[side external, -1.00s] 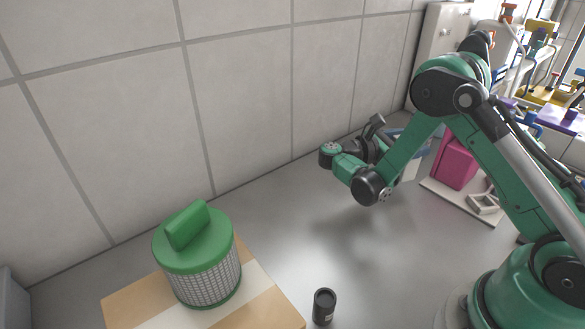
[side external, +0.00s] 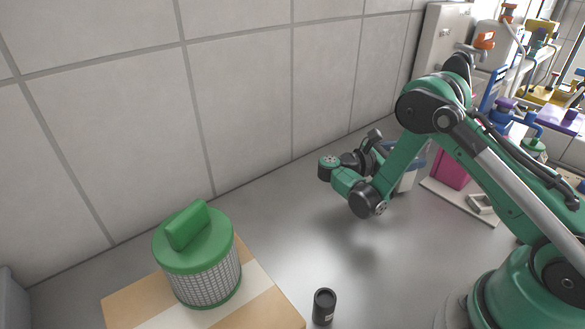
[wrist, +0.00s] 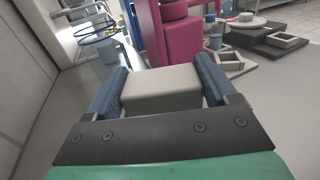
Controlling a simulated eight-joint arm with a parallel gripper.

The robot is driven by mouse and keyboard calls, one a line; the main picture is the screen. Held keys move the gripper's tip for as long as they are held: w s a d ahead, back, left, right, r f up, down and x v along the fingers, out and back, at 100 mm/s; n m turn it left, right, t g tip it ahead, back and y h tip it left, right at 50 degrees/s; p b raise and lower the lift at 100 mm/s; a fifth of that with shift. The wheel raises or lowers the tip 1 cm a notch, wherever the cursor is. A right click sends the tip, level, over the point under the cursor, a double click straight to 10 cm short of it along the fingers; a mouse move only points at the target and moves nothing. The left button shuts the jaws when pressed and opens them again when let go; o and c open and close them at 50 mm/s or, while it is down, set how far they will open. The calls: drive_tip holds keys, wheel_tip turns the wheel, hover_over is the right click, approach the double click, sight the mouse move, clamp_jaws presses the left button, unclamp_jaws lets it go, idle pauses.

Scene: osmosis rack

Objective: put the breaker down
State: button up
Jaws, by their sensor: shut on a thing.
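My gripper (wrist: 165,75) has two blue fingers closed on the sides of a pale grey block, which I take to be the breaker (wrist: 163,88). In the side external view my gripper (side external: 402,163) is near the wall, partly hidden behind my own arm. A small pale part of the breaker (side external: 406,183) shows there below the gripper, low over the grey worktop (side external: 330,215). I cannot tell whether the breaker touches the worktop.
A pink container (wrist: 178,35) stands just ahead of the gripper, with a pale hollow frame (wrist: 228,62) to its right. A black cylinder (side external: 324,306) is nearby. The middle worktop is clear.

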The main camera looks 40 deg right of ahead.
drive_tip(key=shift+f, duration=0.45)
